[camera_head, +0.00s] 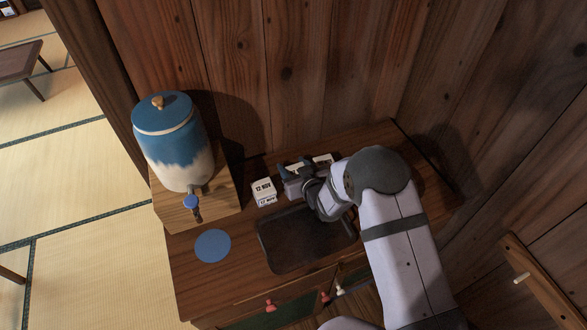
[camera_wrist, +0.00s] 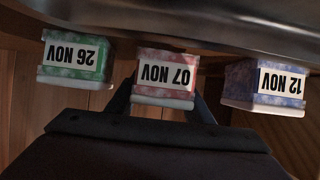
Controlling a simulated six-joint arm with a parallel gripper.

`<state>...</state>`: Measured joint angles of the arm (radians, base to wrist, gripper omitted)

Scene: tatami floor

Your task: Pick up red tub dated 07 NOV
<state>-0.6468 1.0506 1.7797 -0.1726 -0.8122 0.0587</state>
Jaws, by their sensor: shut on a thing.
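The red tub (camera_wrist: 166,77), with a white label reading 07 NOV, shows upside down in the middle of the wrist view. My gripper (camera_wrist: 166,98) is shut on it, with one dark finger at each side. In the head view my gripper (camera_head: 297,180) is at the back of the cabinet top, behind the dark tray, and largely hides the red tub. I cannot tell there whether the tub touches the cabinet top.
A blue tub dated 12 NOV (camera_wrist: 267,86) stands on one side, also in the head view (camera_head: 264,191). A green tub dated 26 NOV (camera_wrist: 75,57) is on the other. The dark tray (camera_head: 290,257), blue coaster (camera_head: 212,246) and blue-white dispenser (camera_head: 174,145) are nearby. A wooden wall stands behind.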

